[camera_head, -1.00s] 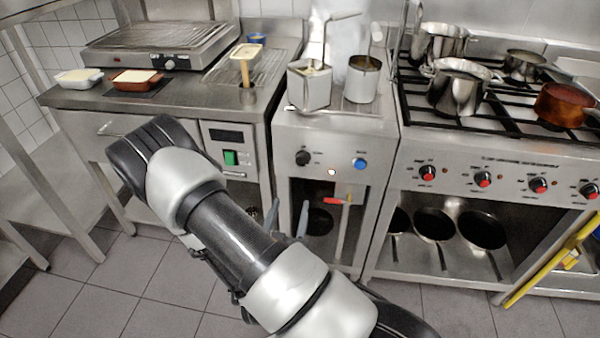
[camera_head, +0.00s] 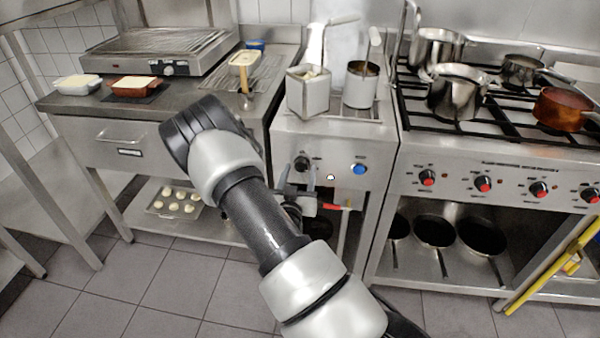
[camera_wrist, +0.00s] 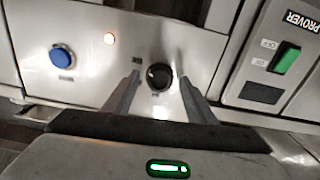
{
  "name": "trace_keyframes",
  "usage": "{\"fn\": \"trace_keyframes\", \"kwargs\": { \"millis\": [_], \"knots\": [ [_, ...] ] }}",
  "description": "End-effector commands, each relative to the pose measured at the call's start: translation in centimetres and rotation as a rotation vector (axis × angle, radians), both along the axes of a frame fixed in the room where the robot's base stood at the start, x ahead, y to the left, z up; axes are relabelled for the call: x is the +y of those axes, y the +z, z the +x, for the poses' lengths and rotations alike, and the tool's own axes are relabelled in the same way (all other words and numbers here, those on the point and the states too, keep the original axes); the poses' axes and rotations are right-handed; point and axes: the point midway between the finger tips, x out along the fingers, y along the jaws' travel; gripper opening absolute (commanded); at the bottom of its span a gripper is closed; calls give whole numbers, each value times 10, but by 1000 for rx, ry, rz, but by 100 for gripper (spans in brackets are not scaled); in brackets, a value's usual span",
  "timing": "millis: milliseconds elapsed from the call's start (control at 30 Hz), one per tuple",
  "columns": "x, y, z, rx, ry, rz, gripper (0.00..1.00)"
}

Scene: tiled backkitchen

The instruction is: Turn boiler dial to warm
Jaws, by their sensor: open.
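The boiler dial is a black round knob (camera_head: 302,163) on the steel front panel (camera_head: 345,150) of the middle unit, left of a blue knob (camera_head: 359,169) and a small lit lamp (camera_head: 330,177). My gripper (camera_head: 296,180) is just below and in front of the dial in the head view. In the wrist view the dial (camera_wrist: 159,76) lies between the tips of my two open fingers (camera_wrist: 158,82), one on each side. I see gaps at both sides of the dial. The markings around it are too small to read.
A green switch (camera_wrist: 285,58) labelled PROVER is on the neighbouring panel. A red-handled valve (camera_head: 335,207) sits below the panel. Two metal containers (camera_head: 308,95) stand on top of the unit. A stove with red knobs (camera_head: 428,177) is at the right.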

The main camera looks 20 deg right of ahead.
Motion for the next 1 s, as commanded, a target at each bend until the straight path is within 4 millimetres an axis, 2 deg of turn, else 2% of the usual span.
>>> {"fn": "trace_keyframes", "kwargs": {
  "millis": [367, 600, 633, 1000],
  "knots": [
    [-4, 0, 6, 1, -1, -1, 51],
    [-4, 0, 5, 1, -1, -1, 12],
    [-4, 0, 5, 1, -1, -1, 10],
    [-3, -1, 6, 39, 1, -57, 10]
  ]
}}
